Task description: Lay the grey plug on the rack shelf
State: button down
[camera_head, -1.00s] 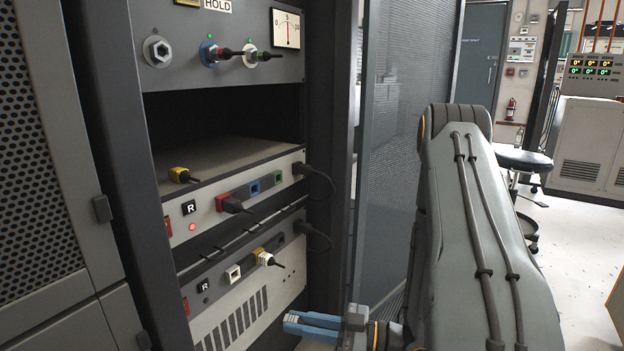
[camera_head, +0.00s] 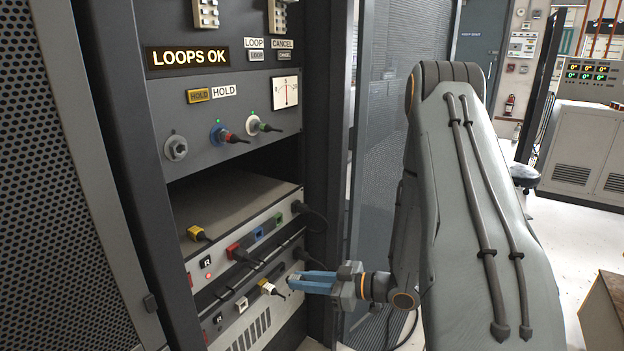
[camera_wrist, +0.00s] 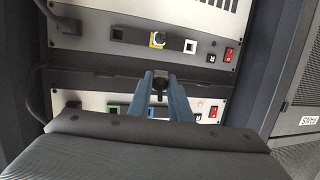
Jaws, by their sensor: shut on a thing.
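My gripper (camera_head: 289,282) has blue fingers and is in front of the lower rack unit, right of a white-and-yellow plug (camera_head: 267,287) in that unit. In the wrist view my gripper (camera_wrist: 160,78) is shut on a small dark piece, the grey plug (camera_wrist: 158,86), mostly hidden between the fingers. I cannot make the plug out in the head view. The rack shelf (camera_head: 245,200) is the flat grey surface in the open bay, above and left of my gripper. A yellow plug (camera_head: 198,234) lies at its front left.
Dark cables (camera_head: 313,222) hang at the right. Above the bay is a panel with a meter (camera_head: 286,93) and connectors. A mesh door (camera_head: 400,130) stands right of the rack.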

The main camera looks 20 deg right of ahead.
jog(key=w+d+r+m+h+p, duration=0.1)
jog(key=w+d+r+h+p, duration=0.1)
jog(key=r+p, duration=0.8)
jog(key=w+d+r+m+h+p, duration=0.1)
jog(key=w+r+h+p, duration=0.1)
jog(key=r+p, duration=0.75)
jog(key=b, duration=0.6)
send_near(263, 202)
jog(key=shift+w+a, duration=1.1)
jog(key=shift+w, duration=0.4)
jog(key=shift+w+a+f+b, duration=0.25)
jog(key=shift+w+a, duration=0.55)
jog(key=shift+w, duration=0.25)
jog(key=shift+w+a+f+b, duration=0.1)
jog(key=shift+w+a+b, duration=0.15)
jog(key=shift+w+a, duration=0.65)
jog(key=shift+w+d, duration=0.15)
jog(key=c, duration=1.5)
grip_release()
jog(key=shift+c, duration=0.2)
